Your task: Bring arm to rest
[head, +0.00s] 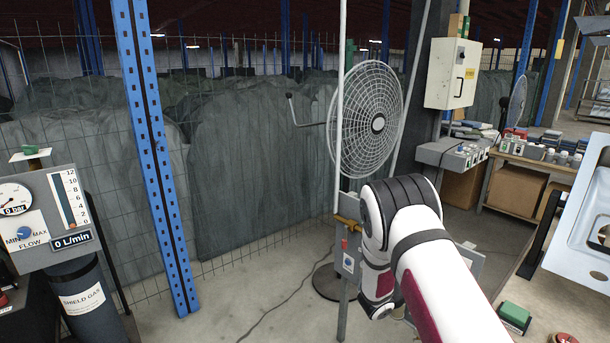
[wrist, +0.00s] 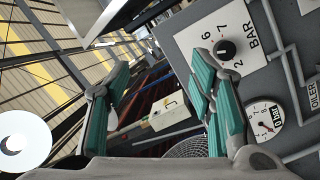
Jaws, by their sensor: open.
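My arm shows in the head view as a white and dark red limb with black bands, bent at a joint at the lower centre right. My gripper is out of sight in the head view. In the wrist view my gripper (wrist: 162,110) has two teal-padded fingers spread wide apart, with nothing between them. Beyond the fingers the wrist view shows a grey panel with a black knob (wrist: 224,48) on a white BAR scale and a round gauge (wrist: 264,125). I cannot tell whether the right finger touches the panel.
A wire fan (head: 372,120) stands behind my arm. A blue post (head: 150,150) and a mesh fence are at the left. A flow gauge stand (head: 60,205) is at the far left.

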